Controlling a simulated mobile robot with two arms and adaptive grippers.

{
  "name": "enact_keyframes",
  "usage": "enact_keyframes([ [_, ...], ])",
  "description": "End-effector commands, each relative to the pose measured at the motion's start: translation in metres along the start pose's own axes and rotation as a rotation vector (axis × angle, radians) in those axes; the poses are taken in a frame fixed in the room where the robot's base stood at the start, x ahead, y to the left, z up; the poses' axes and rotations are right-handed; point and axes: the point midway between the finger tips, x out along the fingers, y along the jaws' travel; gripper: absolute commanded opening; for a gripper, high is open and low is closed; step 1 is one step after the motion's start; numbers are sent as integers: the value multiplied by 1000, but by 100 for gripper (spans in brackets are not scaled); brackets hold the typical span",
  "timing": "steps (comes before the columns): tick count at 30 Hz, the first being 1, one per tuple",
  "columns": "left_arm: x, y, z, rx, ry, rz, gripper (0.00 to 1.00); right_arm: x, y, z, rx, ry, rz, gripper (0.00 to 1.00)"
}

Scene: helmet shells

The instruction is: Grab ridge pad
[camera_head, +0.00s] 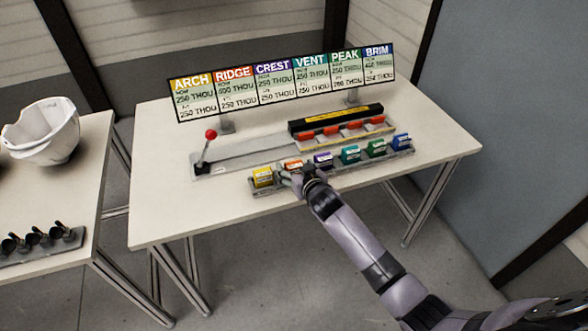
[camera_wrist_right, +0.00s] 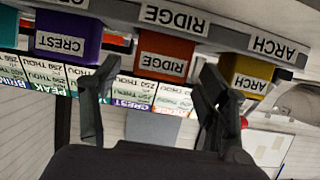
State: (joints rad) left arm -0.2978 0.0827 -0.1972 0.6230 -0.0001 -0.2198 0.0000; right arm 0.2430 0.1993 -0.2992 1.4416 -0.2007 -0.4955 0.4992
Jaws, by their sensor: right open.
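The ridge pad is an orange-red block (camera_head: 292,165) in the tray slot second from the left. In the right wrist view, which is upside down, the ridge pad (camera_wrist_right: 165,52) shows its white RIDGE label facing me. My right gripper (camera_head: 297,178) is at the front of the tray by this block, partly covering it in the head view. In the right wrist view my right gripper (camera_wrist_right: 158,68) is open, with one fingertip to each side of the ridge pad and nothing held. I cannot tell whether the fingers touch it. My left gripper is not in view.
The yellow arch pad (camera_head: 262,177) and purple crest pad (camera_head: 323,159) stand close on either side. Teal, green and blue pads continue right. Behind are a red-knobbed lever (camera_head: 210,135), a black-and-yellow fixture (camera_head: 336,122) and a sign board (camera_head: 285,83). The table's front left is clear.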

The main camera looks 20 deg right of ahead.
Motion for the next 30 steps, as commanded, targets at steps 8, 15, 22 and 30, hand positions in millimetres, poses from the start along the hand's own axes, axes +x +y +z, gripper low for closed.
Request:
enact_keyframes([
  [8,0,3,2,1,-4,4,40,9,0,1,0,-1,0,68],
  [15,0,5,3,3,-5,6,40,9,0,1,0,-1,0,58],
  [22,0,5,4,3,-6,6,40,9,0,1,0,-1,0,43],
  [30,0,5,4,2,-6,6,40,9,0,1,0,-1,0,25],
])
